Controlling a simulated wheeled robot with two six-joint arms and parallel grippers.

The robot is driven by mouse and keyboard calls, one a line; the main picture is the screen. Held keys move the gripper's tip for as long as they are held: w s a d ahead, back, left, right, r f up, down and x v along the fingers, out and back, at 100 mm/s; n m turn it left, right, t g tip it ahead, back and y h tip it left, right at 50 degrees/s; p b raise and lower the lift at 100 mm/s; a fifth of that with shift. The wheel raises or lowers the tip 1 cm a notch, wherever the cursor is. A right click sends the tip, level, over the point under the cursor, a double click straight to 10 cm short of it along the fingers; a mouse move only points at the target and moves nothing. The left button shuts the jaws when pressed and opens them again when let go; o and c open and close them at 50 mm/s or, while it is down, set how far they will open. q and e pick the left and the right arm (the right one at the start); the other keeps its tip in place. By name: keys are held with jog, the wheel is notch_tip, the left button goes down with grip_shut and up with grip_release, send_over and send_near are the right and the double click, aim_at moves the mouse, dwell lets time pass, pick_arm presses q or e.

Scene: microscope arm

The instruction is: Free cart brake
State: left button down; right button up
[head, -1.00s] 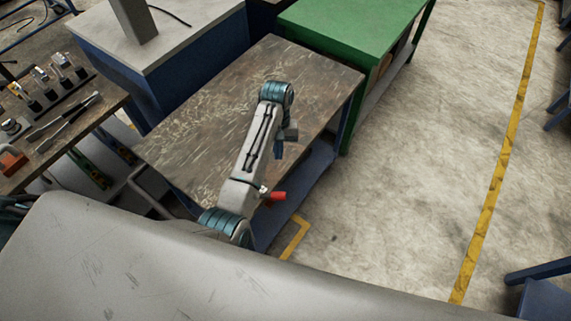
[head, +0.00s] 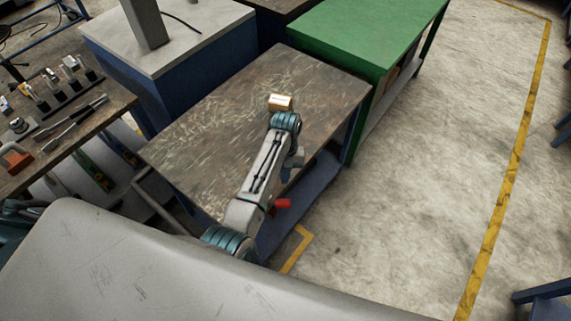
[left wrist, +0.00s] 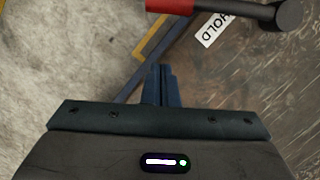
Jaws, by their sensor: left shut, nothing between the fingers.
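The brake lever has a red grip (head: 283,203) that shows beside my left arm, near the right edge of the brown-topped cart (head: 215,125). In the left wrist view the red grip (left wrist: 170,5) lies at the top, joined by a dark bar to a round dark pivot (left wrist: 289,14). My left gripper (head: 292,164) points down over the cart's right edge. In the wrist view its fingers (left wrist: 160,70) are shut and empty, apart in the picture from the lever. My right gripper is not in view.
A green bench (head: 360,30) stands behind, and a tool bench (head: 70,125) stands at the left. Open concrete floor (head: 430,160) with yellow lines lies to the right.

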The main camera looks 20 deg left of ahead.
pick_arm(q)
jog(key=shift+x, duration=0.95)
jog(key=shift+s+d+r+p, duration=0.15)
jog(key=shift+s+r+p, duration=0.05)
jog(key=shift+s+p, duration=0.4)
jog(key=shift+s+d+r+p, duration=0.15)
jog(key=shift+s+p, duration=0.4)
jog(key=shift+p, duration=0.05)
jog(key=shift+s+d, duration=0.1)
jog(key=shift+s, duration=0.25)
jog(key=shift+s+d+p, duration=0.1)
jog(key=shift+s+p, duration=0.3)
jog(key=shift+s, duration=0.05)
jog(key=shift+w, duration=0.1)
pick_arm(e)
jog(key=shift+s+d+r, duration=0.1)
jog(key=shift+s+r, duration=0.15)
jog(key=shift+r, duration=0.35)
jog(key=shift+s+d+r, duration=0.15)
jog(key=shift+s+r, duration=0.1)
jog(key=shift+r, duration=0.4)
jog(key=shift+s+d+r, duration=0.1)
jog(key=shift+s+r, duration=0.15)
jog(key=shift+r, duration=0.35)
